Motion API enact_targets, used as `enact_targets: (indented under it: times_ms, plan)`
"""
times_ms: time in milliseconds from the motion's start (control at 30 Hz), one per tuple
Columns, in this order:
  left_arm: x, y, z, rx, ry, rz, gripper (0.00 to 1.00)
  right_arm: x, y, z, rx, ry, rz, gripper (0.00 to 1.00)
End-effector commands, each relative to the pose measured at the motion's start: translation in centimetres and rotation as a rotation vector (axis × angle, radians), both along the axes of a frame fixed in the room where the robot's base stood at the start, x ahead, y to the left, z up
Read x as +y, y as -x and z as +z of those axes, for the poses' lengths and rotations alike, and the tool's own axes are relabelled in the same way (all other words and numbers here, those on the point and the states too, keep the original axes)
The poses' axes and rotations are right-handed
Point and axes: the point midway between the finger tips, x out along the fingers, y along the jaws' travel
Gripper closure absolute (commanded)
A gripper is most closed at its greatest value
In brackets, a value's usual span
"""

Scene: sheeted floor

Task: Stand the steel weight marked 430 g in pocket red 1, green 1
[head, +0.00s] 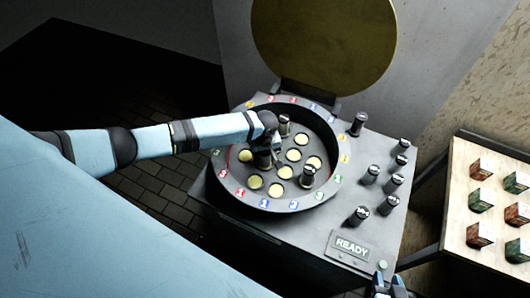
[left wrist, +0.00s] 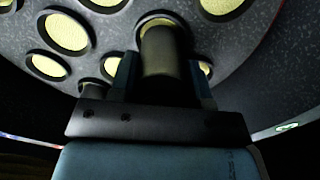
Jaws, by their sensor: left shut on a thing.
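My left gripper (head: 277,154) is over the round tray (head: 330,190), shut on a dark steel weight. In the left wrist view the held weight (left wrist: 165,52) is between the fingers, its far end at a yellow-bottomed pocket; whether it is seated I cannot tell. In the head view the arm partly hides that area, where a dark weight (head: 262,160) shows. Two other weights stand in the tray, one at the back (head: 284,126) and one at the front right (head: 308,176). No 430 g mark is legible. My right gripper (head: 389,285) is open and empty at the bottom edge.
Several weights (head: 371,174) stand on the grey bench right of the tray. Coloured number tags ring the tray rim. A READY sign (head: 350,246) is at the bench front. A wooden table (head: 460,190) with several small boxes stands at the right. A yellow disc (head: 325,45) is behind.

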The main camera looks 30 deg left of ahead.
Motion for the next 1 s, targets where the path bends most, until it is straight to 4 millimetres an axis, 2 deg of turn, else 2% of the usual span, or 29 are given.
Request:
enact_targets:
  times_ms: [467, 500, 600, 900, 1000]
  plan:
    - [0.0, -0.05, -0.68, -0.001, 0.001, 0.0, 0.95, -0.02, 0.01, -0.31, 0.0, 0.0, 0.0, 0.61]
    - [0.01, -0.07, -0.63, -0.001, 0.001, 0.0, 0.5, -0.02, 0.01, -0.28, 0.001, 0.0, 0.0, 0.61]
    - [0.0, -0.05, -0.63, -0.001, 0.001, 0.0, 0.27, -0.02, 0.01, -0.28, 0.001, 0.0, 0.0, 0.61]
    - [0.02, 0.03, -0.72, 0.001, -0.001, 0.0, 0.27, -0.05, 0.0, -0.3, 0.0, 0.001, 0.0, 0.61]
    - [0.01, -0.02, 0.06, -0.001, 0.001, 0.0, 0.27, -0.08, -0.01, -0.33, -0.001, 0.002, 0.0, 0.61]
